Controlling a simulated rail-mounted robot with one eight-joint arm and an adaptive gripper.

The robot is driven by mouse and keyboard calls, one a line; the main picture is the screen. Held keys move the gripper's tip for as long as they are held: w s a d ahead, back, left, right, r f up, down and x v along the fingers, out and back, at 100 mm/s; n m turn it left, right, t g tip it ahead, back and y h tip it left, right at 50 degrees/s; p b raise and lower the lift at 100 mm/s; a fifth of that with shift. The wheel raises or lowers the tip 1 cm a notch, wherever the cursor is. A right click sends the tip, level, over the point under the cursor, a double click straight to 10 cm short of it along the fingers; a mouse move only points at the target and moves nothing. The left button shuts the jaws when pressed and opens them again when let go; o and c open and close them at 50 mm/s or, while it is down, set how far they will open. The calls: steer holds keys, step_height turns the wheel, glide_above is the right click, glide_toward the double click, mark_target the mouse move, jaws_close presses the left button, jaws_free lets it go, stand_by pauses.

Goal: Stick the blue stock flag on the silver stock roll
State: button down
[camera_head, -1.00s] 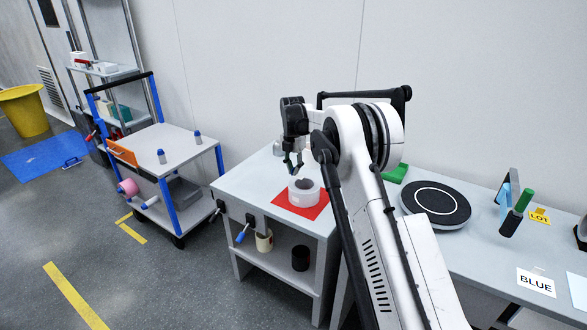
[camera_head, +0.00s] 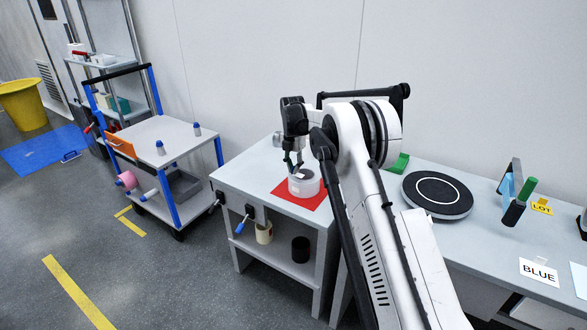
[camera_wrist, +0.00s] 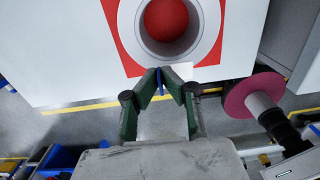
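The silver stock roll (camera_head: 304,187) is a pale, thick ring standing on a red mat (camera_head: 283,192) on the small table. In the wrist view the roll (camera_wrist: 207,20) shows from above, with red visible through its hole. My gripper (camera_wrist: 160,72) has its green fingertips together on a thin blue piece, the blue stock flag (camera_wrist: 161,88). A white tab (camera_wrist: 183,70) sticks out to the right of the fingertips, close to the roll's lower rim. In the head view my gripper (camera_head: 295,168) is right at the roll; contact cannot be told.
A cart (camera_head: 170,140) with blue posts stands left. Dark (camera_head: 301,249) and cream (camera_head: 264,233) rolls sit on the lower shelf. A pink roll (camera_wrist: 254,95) shows in the wrist view.

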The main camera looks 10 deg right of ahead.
steer(key=shift+f+b, duration=0.75)
steer(key=shift+f, duration=0.5)
steer(key=c, duration=2.4)
jaws_free()
steer(key=o, duration=0.6)
steer(key=shift+c, duration=0.2)
step_height(320, 180, up, 12)
steer(key=shift+r, duration=0.15)
